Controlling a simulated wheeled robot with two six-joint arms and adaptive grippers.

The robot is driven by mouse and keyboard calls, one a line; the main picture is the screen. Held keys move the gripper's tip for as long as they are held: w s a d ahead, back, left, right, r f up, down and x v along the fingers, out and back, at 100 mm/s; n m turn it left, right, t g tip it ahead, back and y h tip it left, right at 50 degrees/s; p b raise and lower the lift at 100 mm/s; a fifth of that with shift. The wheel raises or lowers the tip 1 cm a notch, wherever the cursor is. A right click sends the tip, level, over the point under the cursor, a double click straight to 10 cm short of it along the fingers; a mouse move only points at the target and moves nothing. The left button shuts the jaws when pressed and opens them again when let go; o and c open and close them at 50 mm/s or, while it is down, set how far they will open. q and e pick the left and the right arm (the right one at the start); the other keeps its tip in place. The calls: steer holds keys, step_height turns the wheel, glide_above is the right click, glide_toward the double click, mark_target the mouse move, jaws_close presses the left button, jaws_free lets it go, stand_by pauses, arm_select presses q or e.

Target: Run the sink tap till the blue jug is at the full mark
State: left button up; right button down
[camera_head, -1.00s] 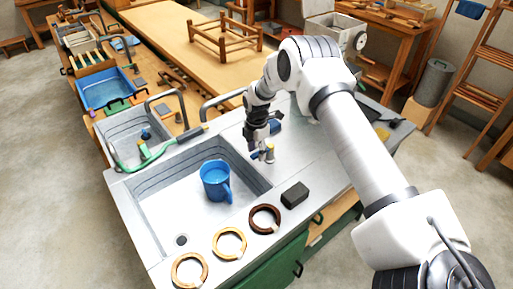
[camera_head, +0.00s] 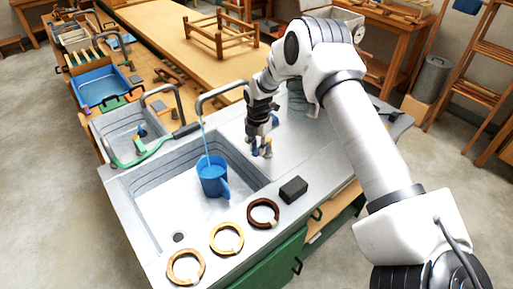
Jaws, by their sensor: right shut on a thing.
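The blue jug (camera_head: 212,180) stands upright in the sink basin (camera_head: 160,207), its handle toward the lower right. The sink tap (camera_head: 224,92) arches over the basin, and a thin blue stream of water (camera_head: 206,143) falls from its spout into the jug. The level and the full mark cannot be made out. My right gripper (camera_head: 262,153) is low over the worktop right of the basin, shut on what looks like the small tan-topped tap handle (camera_head: 268,146), mostly hidden by the fingers. My left gripper is not in view.
Three open rings, pale (camera_head: 186,267), yellowish (camera_head: 227,238) and dark brown (camera_head: 263,213), lie along the sink's front edge. A black block (camera_head: 293,189) lies right of them. A second small basin (camera_head: 133,135) with a green hose (camera_head: 150,150) is behind left.

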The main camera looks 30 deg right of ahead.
steer(key=c, duration=1)
jaws_free()
steer(key=shift+f, duration=0.1)
step_height(320, 180, up, 12)
steer(key=shift+w, duration=0.1)
